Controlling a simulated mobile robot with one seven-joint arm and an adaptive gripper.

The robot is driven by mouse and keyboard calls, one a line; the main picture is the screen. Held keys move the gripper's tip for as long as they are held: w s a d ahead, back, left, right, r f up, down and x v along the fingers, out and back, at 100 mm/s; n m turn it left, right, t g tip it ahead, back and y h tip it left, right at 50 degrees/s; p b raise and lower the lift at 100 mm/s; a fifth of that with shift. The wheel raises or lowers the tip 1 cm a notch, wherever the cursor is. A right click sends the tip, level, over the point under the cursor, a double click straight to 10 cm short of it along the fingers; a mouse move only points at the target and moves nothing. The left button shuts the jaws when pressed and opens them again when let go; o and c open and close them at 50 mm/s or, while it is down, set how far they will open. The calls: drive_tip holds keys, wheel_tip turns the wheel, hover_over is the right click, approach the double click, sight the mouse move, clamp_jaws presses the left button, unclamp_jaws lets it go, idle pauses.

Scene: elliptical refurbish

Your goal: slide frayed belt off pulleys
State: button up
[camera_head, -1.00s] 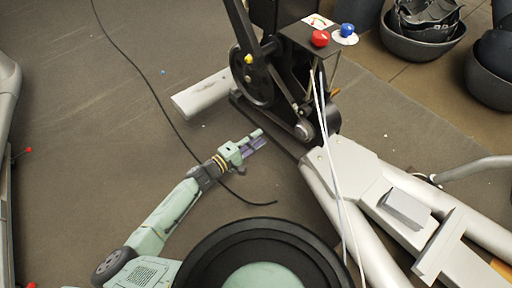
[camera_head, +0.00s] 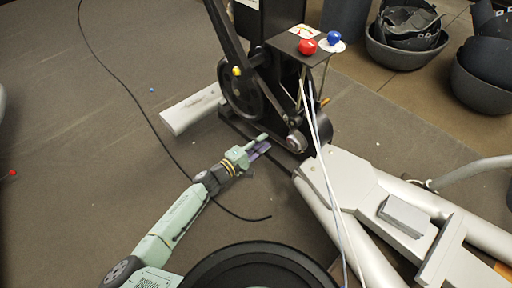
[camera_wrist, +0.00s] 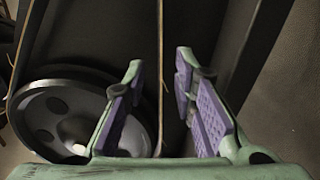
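The pulley drive is on the black exercise-machine frame. The large pulley (camera_head: 240,92) is above and left of the small pulley (camera_head: 296,142) in the head view. In the wrist view a grey pulley (camera_wrist: 62,118) fills the lower left. The belt (camera_wrist: 161,60) shows edge-on as a thin tan line with stray fibres, running down between my fingers; another thin frayed line is at far left. My gripper (camera_wrist: 158,92) has its purple-padded fingers apart, one on each side of the belt, with visible gaps. In the head view my gripper (camera_head: 264,146) is low, just left of the small pulley.
A black cable (camera_head: 150,115) curves across the floor near my arm. Red (camera_head: 308,47) and blue (camera_head: 334,38) knobs top the machine. Pale rods hang down its front. Grey rails and a box (camera_head: 405,213) are at right. Dark bins (camera_head: 405,50) stand back right. Open floor is at left.

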drive_tip(key=shift+w+d+r, duration=0.1)
drive_tip(key=shift+w, duration=0.05)
idle(0.5)
drive_tip(key=shift+w+d, duration=0.15)
drive_tip(key=shift+x, duration=1.7)
idle(0.7)
drive_tip(key=shift+c, duration=0.5)
clamp_jaws()
idle(0.9)
